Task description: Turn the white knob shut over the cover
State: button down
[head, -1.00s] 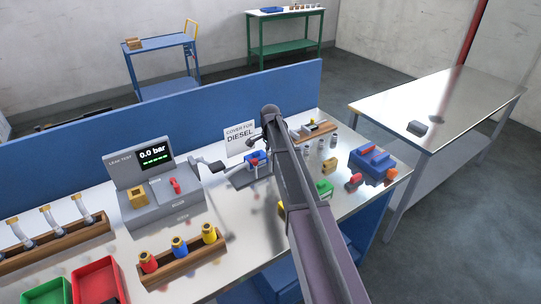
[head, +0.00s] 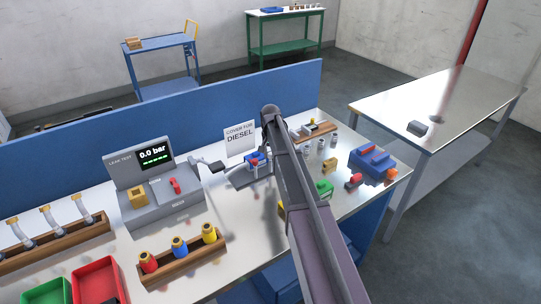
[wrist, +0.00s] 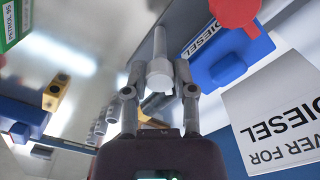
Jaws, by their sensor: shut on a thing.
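In the wrist view my gripper (wrist: 160,78) is shut on the white knob (wrist: 159,72), with one finger on each side of it. A pale grey rod runs away beyond the knob. A blue cover (wrist: 235,62) marked DIESEL lies to the right of the knob, apart from the fingers, with a red part (wrist: 236,12) above it. In the head view the blue cover (head: 256,158) shows small beside my arm. My arm hides the gripper and knob there.
A sign reading COVER FOR DIESEL (head: 240,141) stands behind the cover. The leak tester (head: 152,185) reads 0.0 bar at left. A wooden rack (head: 183,258) holds red, blue and yellow bottles. Blue (head: 370,161) and green (head: 324,186) parts lie right of my arm.

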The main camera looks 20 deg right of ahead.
jog(key=n, duration=0.4)
jog(key=shift+n, duration=1.9)
jog(key=shift+c, duration=2.2)
grip_release()
